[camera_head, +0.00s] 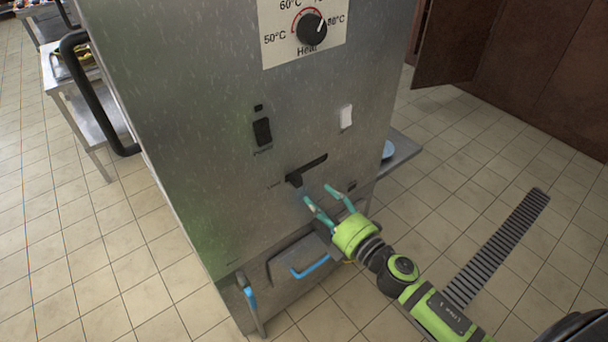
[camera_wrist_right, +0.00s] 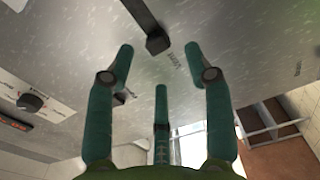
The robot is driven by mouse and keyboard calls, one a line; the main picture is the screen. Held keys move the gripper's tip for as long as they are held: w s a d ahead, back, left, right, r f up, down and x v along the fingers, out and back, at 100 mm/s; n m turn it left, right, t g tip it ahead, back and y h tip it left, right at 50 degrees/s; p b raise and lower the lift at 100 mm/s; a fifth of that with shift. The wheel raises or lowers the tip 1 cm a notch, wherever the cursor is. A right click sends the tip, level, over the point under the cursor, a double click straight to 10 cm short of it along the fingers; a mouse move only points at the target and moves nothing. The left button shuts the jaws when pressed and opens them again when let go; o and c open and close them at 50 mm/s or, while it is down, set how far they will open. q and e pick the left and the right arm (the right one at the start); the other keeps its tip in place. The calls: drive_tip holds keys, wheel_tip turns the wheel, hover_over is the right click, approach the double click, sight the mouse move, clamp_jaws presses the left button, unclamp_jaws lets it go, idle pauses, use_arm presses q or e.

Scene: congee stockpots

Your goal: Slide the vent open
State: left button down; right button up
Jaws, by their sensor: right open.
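The vent slider is a small black knob (camera_head: 294,180) at the lower left end of a dark slanted slot (camera_head: 315,166) on the front of a grey metal cabinet. My right gripper (camera_head: 316,192), with teal fingers, is open and empty just below and to the right of the knob. In the right wrist view the knob (camera_wrist_right: 157,43) shows between and a little beyond the spread fingertips (camera_wrist_right: 159,52), with no contact visible. The slot (camera_wrist_right: 138,14) runs from it to the top edge. My left gripper is not in view.
Above the slot are a heat dial (camera_head: 311,29), a black switch (camera_head: 262,132) and a white switch (camera_head: 346,117). A blue handle (camera_head: 311,268) is below the gripper. A black bar handle (camera_head: 95,95) sticks out at the left.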

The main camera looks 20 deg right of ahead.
sight(301, 183)
drive_tip(key=x, duration=0.4)
drive_tip(key=p+x, duration=0.1)
drive_tip(key=x, duration=0.2)
drive_tip(key=shift+a+r, duration=0.3)
drive_tip(key=shift+r, duration=0.1)
drive_tip(key=shift+c, duration=0.4)
clamp_jaws()
drive_tip(key=shift+d, duration=0.1)
